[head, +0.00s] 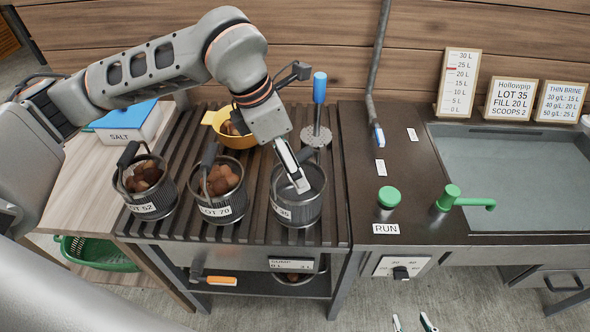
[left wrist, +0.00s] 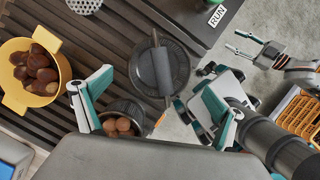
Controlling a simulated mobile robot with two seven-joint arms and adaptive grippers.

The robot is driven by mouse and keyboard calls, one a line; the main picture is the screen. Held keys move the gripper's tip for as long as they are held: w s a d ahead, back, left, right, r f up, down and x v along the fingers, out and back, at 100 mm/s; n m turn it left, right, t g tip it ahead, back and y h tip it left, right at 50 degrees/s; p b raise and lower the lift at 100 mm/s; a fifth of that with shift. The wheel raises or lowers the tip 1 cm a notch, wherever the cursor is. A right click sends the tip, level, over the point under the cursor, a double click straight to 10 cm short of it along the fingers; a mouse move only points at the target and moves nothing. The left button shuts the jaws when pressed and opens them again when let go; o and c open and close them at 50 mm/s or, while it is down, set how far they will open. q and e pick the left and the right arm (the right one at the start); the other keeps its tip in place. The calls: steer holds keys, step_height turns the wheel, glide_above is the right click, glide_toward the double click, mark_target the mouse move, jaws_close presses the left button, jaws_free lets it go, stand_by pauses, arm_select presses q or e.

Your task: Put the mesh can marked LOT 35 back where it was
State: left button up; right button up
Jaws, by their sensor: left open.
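The mesh can marked LOT 35 (head: 284,212) stands upright at the right end of the slatted rack; only "35" of its label shows. It looks empty. In the left wrist view the can (left wrist: 143,70) has its dark handle across the top. My left gripper (head: 299,182) is over the can's mouth, pointing down. In the left wrist view my left gripper (left wrist: 156,93) has its fingers wide apart, with nothing between them. My right gripper (head: 413,322) is low at the bottom edge, open and empty; the left wrist view shows it too (left wrist: 247,43).
Cans marked LOT 52 (head: 152,206) and LOT 70 (head: 219,212), both with chestnuts, stand left on the rack. Behind are a yellow bowl (head: 235,140) of chestnuts and a blue-handled skimmer (head: 319,90). Right are the RUN button (head: 389,196), green tap (head: 450,196) and sink (head: 520,185).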

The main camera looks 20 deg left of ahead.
arm_select(q)
steer(key=v, duration=0.5)
steer(key=shift+s+r, duration=0.1)
steer(key=shift+r, duration=0.1)
steer(key=shift+f, duration=0.1)
